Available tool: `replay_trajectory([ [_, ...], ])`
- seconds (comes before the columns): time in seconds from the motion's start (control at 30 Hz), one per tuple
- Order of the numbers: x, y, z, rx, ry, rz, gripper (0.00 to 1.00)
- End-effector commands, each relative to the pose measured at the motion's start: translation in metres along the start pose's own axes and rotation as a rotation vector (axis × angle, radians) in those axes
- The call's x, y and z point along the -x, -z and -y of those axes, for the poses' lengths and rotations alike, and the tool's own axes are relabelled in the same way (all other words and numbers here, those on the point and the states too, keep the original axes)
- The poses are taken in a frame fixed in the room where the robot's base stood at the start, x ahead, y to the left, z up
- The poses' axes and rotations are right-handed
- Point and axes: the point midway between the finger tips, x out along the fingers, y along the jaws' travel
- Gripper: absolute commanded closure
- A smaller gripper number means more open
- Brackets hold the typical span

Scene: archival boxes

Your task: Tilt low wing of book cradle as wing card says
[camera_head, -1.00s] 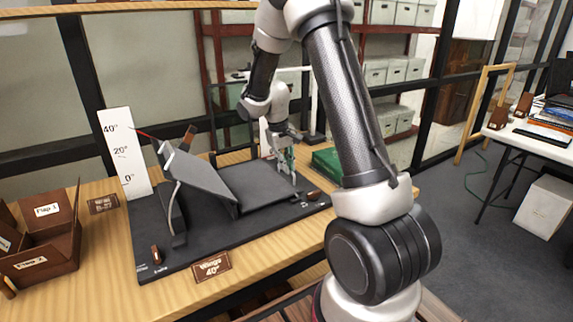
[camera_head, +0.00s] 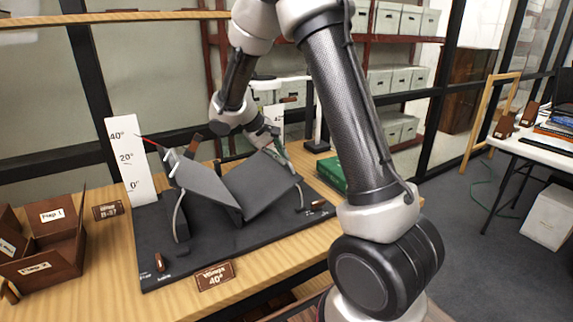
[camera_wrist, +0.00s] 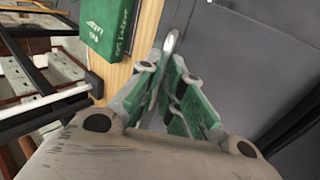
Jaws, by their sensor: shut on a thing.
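The book cradle has a black base (camera_head: 160,240) on the wooden table. Its left wing (camera_head: 205,185) is tilted up, with a red pointer near the 40° mark of a white scale (camera_head: 127,160). The right wing (camera_head: 265,188) is also tilted up, its outer edge raised at the right. My gripper (camera_head: 281,153) is at that raised outer edge. In the wrist view my gripper (camera_wrist: 165,68) is shut around a pale rounded tab at the wing's edge; the fingers partly hide it. The wing card (camera_head: 215,276) reads "Wings 40°". A second white scale (camera_head: 278,115) is partly hidden behind my wrist.
A green box (camera_head: 330,172) stands close right of the cradle. Brown labelled boxes (camera_head: 50,235) are at the table's left. A small brown block (camera_head: 319,204) lies at the base's right. A glazed partition and shelves stand behind.

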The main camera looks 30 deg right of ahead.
Motion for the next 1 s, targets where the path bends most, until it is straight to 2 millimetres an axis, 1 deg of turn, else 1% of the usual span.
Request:
replay_trajectory([
  [0.03,0.009,0.001,0.003,0.005,-0.035,-0.004,1.00],
  [0.2,0.032,0.001,0.008,0.004,-0.149,-0.001,1.00],
  [0.4,0.050,0.001,0.013,0.000,-0.153,-0.001,1.00],
  [0.63,0.058,0.000,0.018,0.001,-0.150,0.001,1.00],
  [1.0,0.058,-0.001,0.020,0.003,-0.145,0.003,1.00],
])
